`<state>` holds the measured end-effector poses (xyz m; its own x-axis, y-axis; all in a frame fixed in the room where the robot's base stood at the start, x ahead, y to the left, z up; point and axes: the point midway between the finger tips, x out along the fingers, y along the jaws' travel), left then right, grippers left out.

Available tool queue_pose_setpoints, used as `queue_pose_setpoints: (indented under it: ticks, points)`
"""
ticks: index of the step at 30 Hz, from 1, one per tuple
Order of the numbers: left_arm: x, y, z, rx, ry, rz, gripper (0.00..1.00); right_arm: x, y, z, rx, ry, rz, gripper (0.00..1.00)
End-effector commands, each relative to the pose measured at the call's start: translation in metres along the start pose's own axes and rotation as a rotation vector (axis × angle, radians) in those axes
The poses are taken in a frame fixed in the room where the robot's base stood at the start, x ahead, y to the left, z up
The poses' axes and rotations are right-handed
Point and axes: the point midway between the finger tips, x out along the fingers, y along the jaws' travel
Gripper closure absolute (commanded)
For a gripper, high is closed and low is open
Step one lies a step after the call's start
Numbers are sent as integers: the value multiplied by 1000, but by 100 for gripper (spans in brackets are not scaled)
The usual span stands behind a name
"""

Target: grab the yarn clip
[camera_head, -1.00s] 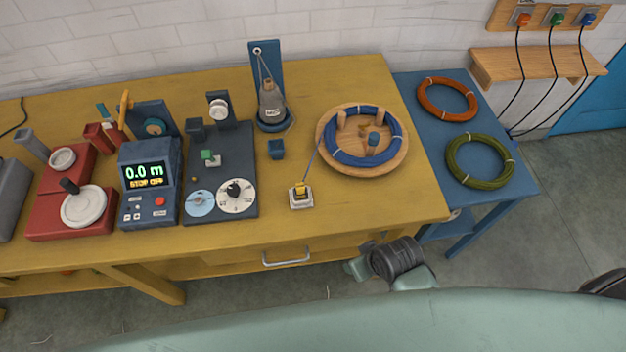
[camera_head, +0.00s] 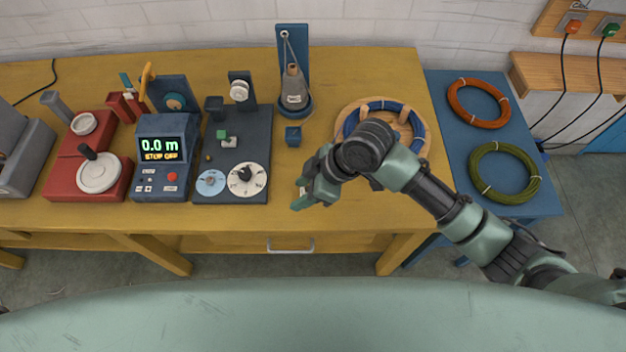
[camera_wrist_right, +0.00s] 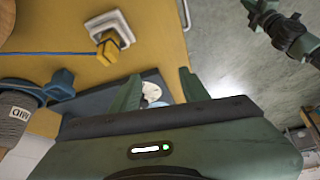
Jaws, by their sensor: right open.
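The yarn clip (camera_wrist_right: 107,47) is a yellow block on a white square base (camera_wrist_right: 118,25), with a blue strand leading to it. In the head view my right gripper covers nearly all of it. My right gripper (camera_head: 306,190) hangs over the front part of the yellow table. In the right wrist view its two fingers (camera_wrist_right: 158,92) are apart with nothing between them. The clip lies beyond the fingertips, to the upper left there, apart from them. My left gripper does not show.
The blue skein on its round wooden holder (camera_head: 426,143) is partly behind my right arm. A blue side table (camera_head: 455,150) bears orange and green skeins.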

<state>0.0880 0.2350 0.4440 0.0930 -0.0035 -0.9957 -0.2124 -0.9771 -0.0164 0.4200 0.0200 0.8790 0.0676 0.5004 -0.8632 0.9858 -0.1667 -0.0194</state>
Motion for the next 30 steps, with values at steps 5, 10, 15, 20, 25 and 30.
queue_pose_setpoints:
  ticks: [5,10,15,20,25,30]
  points:
    - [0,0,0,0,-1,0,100,-17,43,9,-167,-92,-59,55]
    - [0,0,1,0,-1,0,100,-31,66,17,-214,-133,-83,55]
    - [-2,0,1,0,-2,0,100,-24,69,20,-220,-140,-93,55]
    - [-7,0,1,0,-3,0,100,-7,68,23,-221,-139,-91,55]
    - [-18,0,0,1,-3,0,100,14,66,29,-220,-140,-92,55]
    - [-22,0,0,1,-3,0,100,37,64,34,-221,-138,-91,55]
